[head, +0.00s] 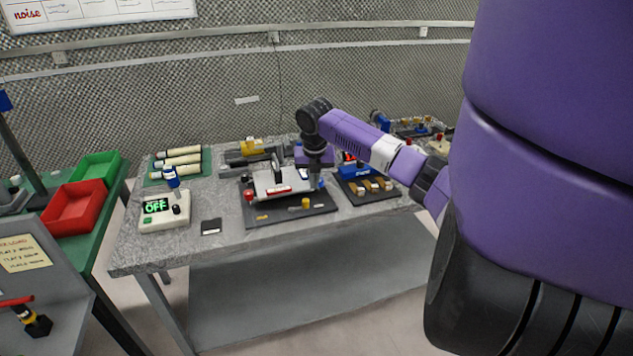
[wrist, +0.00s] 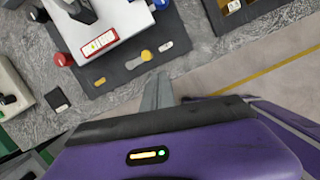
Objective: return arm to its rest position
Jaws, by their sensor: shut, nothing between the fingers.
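My purple arm (head: 352,135) reaches over the grey stone-topped table (head: 225,255) in the head view, with its wrist bent downward. In the wrist view my gripper (wrist: 157,92) is shut and empty, its grey fingers close together. It appears above the front part of the table, beside the dark mat (wrist: 110,75). In the head view the fingertips are hard to make out among the items on the mat.
The dark mat carries a white device (head: 278,184), a red knob (head: 249,196) and a yellow piece (head: 306,203). A dark tray (head: 367,197) with small blocks lies to the right. A box reading OFF (head: 163,212) stands left. Red (head: 75,207) and green (head: 96,170) bins stand farther left.

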